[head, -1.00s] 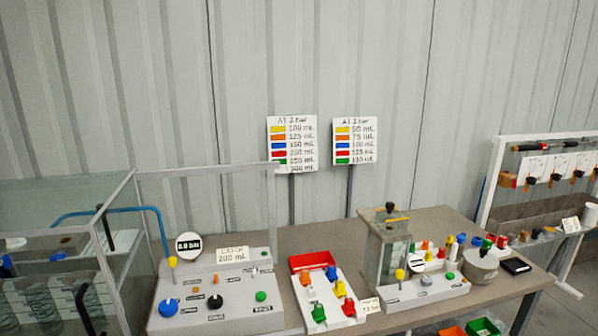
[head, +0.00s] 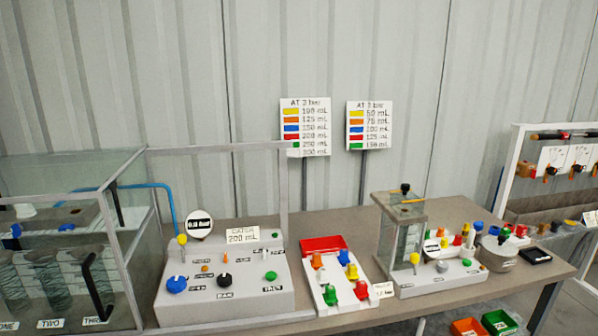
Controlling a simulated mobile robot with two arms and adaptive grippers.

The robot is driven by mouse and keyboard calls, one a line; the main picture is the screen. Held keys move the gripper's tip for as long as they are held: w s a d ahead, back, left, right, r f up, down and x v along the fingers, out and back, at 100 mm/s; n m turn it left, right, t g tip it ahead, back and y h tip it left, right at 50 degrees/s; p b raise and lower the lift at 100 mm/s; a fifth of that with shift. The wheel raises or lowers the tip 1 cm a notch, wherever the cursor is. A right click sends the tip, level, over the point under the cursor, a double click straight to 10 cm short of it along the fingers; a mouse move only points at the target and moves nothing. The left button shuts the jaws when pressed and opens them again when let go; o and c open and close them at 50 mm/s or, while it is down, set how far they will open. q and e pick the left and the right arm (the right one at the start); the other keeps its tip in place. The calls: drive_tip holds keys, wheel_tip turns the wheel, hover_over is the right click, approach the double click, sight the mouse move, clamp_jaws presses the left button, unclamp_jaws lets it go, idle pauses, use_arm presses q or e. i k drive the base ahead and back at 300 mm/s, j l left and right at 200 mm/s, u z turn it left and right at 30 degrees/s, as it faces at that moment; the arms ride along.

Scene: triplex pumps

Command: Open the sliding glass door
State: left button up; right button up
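A glass case (head: 70,172) with pale frame edges stands at the left, cut off by the picture's edge. Its front pane has a bent black handle (head: 97,284) near the right corner. A second dark handle (head: 116,205) shows further back, through or behind the glass. Coiled clear tubes (head: 55,280) stand inside, above labels reading ONE, TWO and THREE. A thin pale frame (head: 215,148) reaches right from the case's corner over the console. I cannot tell which pane slides; the front looks closed. Neither of my grippers is in view.
A grey console (head: 230,293) with colored knobs stands right of the case. Colored bins (head: 500,321) sit lower right.

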sight(103, 316)
drive_tip(key=u, duration=1.65)
drive_tip(key=j, duration=0.55)
drive_tip(key=k+z, duration=0.05)
